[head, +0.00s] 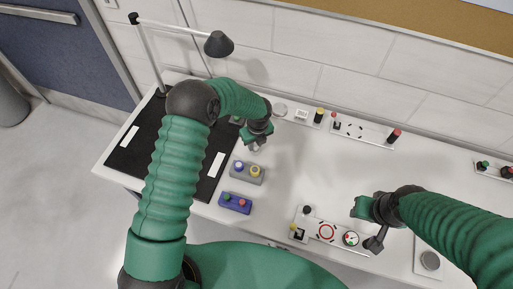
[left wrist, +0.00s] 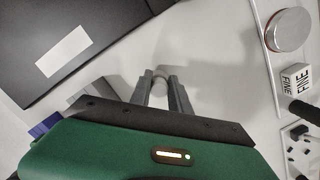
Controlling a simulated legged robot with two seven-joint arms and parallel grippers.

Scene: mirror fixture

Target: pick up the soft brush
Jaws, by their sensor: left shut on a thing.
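My left gripper (head: 256,140) is above the white table, just right of the black mat. In the head view the pale piece is small and mostly hidden by the gripper. My right gripper (head: 376,242) is over the front right of the table, and its finger gap cannot be made out.
A lamp (head: 219,44) leans over the back left. The black mat (head: 140,160) has white strips. Grey (head: 247,172) and blue (head: 235,203) button boxes stand in front of the left gripper. A panel with a dial (head: 326,231) lies left of the right gripper. The table's middle is clear.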

